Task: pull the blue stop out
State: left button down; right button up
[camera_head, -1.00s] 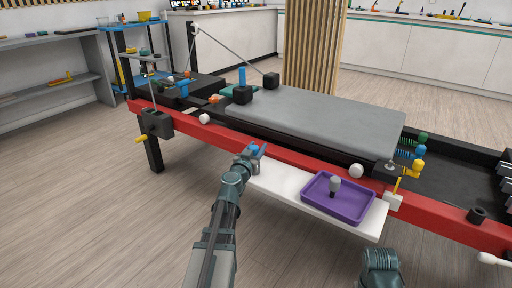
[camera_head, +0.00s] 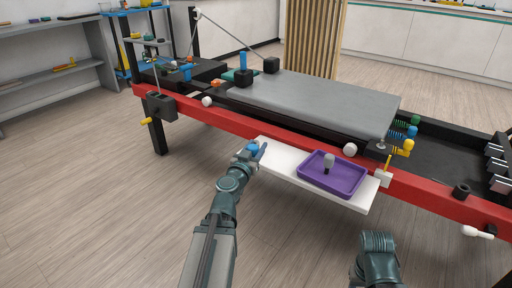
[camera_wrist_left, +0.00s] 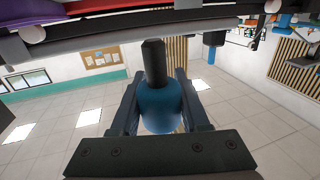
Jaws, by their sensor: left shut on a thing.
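The blue stop (camera_head: 253,147) is a round blue knob. In the left wrist view the stop (camera_wrist_left: 160,105) shows a dark pin pointing up, its end visible below the dark rail. My left gripper (camera_head: 252,151) is shut on the knob, with its two fingers (camera_wrist_left: 158,108) on either side. In the head view the knob is beside the left end of the white shelf, a little below the red rail (camera_head: 290,149). The pin's end looks clear of the rail.
A white shelf (camera_head: 277,160) along the red rail carries a purple tray (camera_head: 318,182) with a grey knob (camera_head: 329,161) in it. A grey padded carriage (camera_head: 320,101) lies behind the rail. The floor in front is clear.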

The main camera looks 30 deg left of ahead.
jog(key=shift+r, duration=0.1)
jog(key=shift+r+p, duration=1.45)
jog(key=shift+p, duration=0.1)
